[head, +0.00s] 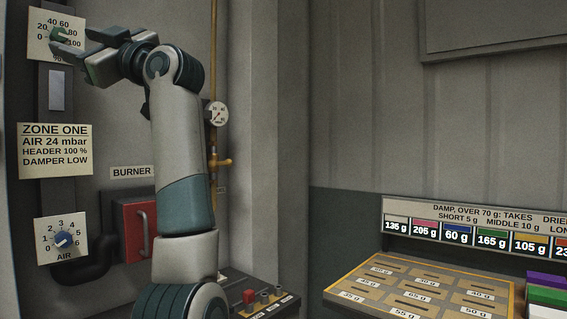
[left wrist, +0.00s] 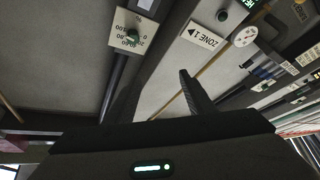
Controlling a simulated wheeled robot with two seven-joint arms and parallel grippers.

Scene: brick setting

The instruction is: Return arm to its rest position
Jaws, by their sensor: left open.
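My left arm rises from the bottom of the head view and bends left at the top. Its gripper (head: 62,42) is open and empty, in front of a white percent dial plate (head: 62,18) and partly covering it. In the left wrist view the same dial plate (left wrist: 124,26) with its dark green knob (left wrist: 133,39) shows at the upper left. My right gripper is in neither view.
A ZONE ONE sign (head: 55,150), an AIR dial (head: 62,240) and a red burner box (head: 134,230) are on the wall left of my arm. A brass pipe with a gauge (head: 217,114) runs behind the arm. A slotted tray (head: 340,292) stands at right.

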